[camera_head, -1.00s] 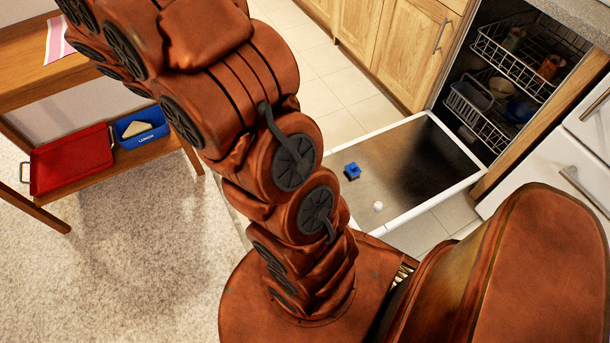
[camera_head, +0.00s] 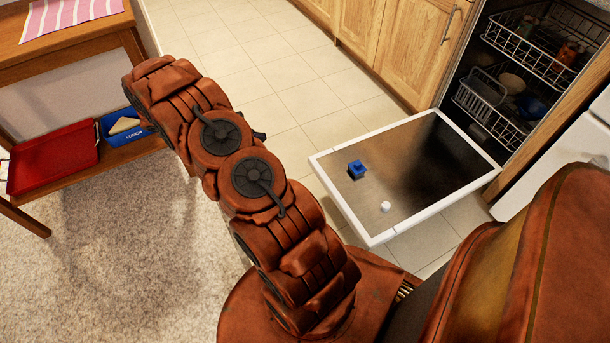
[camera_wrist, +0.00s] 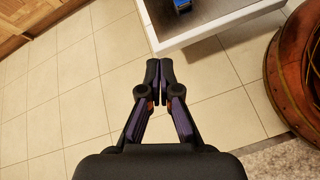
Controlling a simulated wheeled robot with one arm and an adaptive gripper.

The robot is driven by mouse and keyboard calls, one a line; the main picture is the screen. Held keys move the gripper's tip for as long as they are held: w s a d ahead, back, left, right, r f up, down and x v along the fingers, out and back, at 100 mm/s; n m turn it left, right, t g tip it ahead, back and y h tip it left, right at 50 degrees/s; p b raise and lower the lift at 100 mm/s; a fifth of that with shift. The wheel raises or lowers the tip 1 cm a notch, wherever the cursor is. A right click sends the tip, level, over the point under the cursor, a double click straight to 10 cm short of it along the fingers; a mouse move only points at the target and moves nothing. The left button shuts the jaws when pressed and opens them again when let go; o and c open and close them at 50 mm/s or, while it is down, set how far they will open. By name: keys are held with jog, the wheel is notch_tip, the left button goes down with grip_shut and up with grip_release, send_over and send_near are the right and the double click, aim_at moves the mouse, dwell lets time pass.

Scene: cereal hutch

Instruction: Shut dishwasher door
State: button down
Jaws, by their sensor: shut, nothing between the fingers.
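The dishwasher door (camera_head: 399,199) hangs folded down and open in the head view, its metal inner face up with a white rim. A blue block (camera_head: 357,169) and a small white round piece (camera_head: 385,207) rest on it. The dishwasher (camera_head: 520,75) stands open behind, with two wire racks holding dishes. In the wrist view my gripper (camera_wrist: 160,66) is shut and empty, over the tiled floor. The door's white edge (camera_wrist: 222,32) lies just beyond and to the right of the fingertips, apart from them in the picture.
Wooden cabinets (camera_head: 400,42) stand left of the dishwasher. At the left a wooden table (camera_head: 70,51) carries a red tray (camera_head: 50,158) and a blue lunch box (camera_head: 133,130) on its lower shelf. Tiled floor (camera_head: 250,65) is clear between the table and the cabinets.

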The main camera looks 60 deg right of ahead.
jog(key=s+d+f+n+h+b, duration=0.1)
jog(key=d+f+n+b, duration=0.15)
jog(key=f, duration=0.75)
jog(key=s+d+f+n+h+b, duration=0.1)
jog(key=d+f+b, duration=0.25)
jog(key=f, duration=0.65)
jog(key=s+d+f+n+h+b, duration=0.1)
jog(key=d+f+b, duration=0.15)
jog(key=f, duration=0.75)
jog(key=s+d+b, duration=0.5)
jog(key=d, duration=0.2)
jog(key=shift+d+f+b, duration=0.15)
jog(key=shift+b, duration=0.15)
jog(key=shift+w, duration=0.1)
